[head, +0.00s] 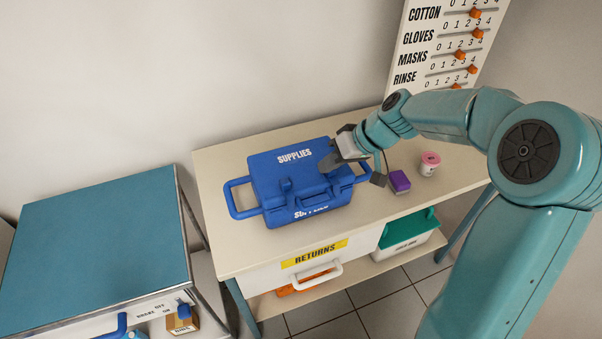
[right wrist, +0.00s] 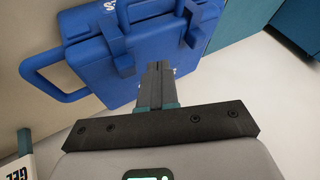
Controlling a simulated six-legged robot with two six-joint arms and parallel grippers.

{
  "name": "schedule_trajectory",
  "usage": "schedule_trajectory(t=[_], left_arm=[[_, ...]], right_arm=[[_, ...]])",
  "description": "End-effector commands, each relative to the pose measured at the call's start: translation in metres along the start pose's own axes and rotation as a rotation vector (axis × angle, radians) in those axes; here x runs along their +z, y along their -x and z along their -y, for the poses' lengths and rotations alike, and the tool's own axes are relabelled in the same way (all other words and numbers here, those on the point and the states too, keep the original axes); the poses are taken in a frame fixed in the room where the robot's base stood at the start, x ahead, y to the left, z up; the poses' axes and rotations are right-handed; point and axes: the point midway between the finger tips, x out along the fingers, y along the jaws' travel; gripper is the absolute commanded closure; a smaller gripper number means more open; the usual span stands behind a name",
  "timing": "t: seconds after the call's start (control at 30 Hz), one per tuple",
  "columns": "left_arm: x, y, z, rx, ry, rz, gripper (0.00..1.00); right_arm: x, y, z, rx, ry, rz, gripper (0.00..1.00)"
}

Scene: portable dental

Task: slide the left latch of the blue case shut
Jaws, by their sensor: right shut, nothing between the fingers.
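The blue case (head: 270,172) stands closed on the cream table, with "SUPPLIES" on its lid. Its left latch (head: 287,187) shows as a small blue block at the front lid edge; whether it is shut is too small to tell. My right gripper (head: 331,163) is shut and empty over the right part of the case in the head view. In the right wrist view its closed fingers (right wrist: 158,77) point at the case (right wrist: 85,40), near two blue latch blocks; I cannot tell if they touch it. My left gripper is not in view.
A purple block (head: 399,181) and a pink-lidded cup (head: 430,163) stand right of the case. The table's front carries a "RETURNS" drawer (head: 315,262). A teal-topped cabinet (head: 100,245) stands at the left. The table front left of the purple block is clear.

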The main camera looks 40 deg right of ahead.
Motion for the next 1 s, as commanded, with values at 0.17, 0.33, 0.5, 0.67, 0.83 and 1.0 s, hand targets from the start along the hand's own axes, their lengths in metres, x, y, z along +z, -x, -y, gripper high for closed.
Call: schedule_trajectory(t=[0.17, 0.33, 0.5, 0.67, 0.83, 1.0], left_arm=[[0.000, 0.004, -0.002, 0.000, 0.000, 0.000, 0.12], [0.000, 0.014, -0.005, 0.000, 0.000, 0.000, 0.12], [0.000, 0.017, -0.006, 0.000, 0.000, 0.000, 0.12], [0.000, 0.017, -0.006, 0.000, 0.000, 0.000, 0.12], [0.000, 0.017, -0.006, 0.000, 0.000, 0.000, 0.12], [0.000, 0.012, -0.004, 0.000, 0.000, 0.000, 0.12]], right_arm=[[-0.001, -0.040, 0.002, -0.003, 0.000, 0.004, 1.00], [-0.002, -0.053, 0.024, -0.002, 0.002, 0.003, 1.00], [-0.002, -0.061, 0.035, 0.000, 0.001, 0.001, 1.00], [-0.002, -0.063, 0.037, 0.000, 0.000, 0.000, 1.00], [-0.001, -0.062, 0.037, 0.000, 0.000, 0.000, 1.00], [0.000, -0.071, 0.049, -0.002, 0.004, 0.002, 1.00]])
